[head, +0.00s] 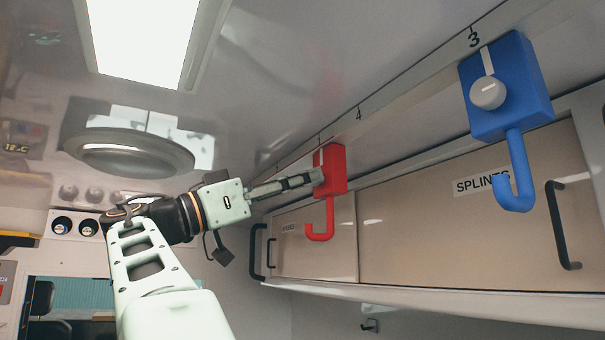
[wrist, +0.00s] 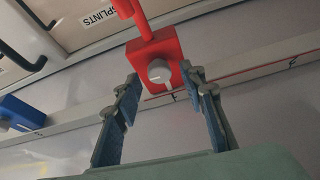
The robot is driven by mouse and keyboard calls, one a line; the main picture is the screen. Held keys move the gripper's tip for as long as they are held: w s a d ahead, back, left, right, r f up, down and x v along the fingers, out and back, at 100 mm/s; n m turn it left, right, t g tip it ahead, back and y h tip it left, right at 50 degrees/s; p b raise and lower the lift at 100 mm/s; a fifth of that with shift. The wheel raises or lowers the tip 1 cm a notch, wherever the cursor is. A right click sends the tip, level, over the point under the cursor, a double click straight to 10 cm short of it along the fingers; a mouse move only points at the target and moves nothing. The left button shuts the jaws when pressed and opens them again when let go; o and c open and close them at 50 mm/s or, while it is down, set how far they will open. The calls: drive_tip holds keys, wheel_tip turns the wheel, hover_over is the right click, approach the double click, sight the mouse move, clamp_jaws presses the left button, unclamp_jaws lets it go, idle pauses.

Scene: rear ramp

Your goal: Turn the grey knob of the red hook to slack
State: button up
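The red hook (head: 333,172) hangs from the ceiling rail in the head view, its curved end pointing down. In the wrist view the red hook (wrist: 152,52) shows its grey knob (wrist: 159,72) on the block's face, with a light mark on it. My gripper (wrist: 160,88) is open in the wrist view, its two blue-padded fingers spread on either side of the knob. I cannot tell whether they touch the block. In the head view my gripper (head: 318,178) reaches the block from the left and hides the knob.
A blue hook (head: 505,90) with a grey-white knob (head: 487,93) hangs at the right on the same rail (head: 405,88). Below the rail are closed cabinet doors (head: 430,225) with black handles and a SPLINTS label. A round ceiling fixture (head: 130,152) is at the left.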

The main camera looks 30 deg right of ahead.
drive_tip(key=shift+d+r, duration=0.15)
drive_tip(key=shift+d, duration=0.3)
drive_tip(key=shift+c, duration=0.4)
clamp_jaws()
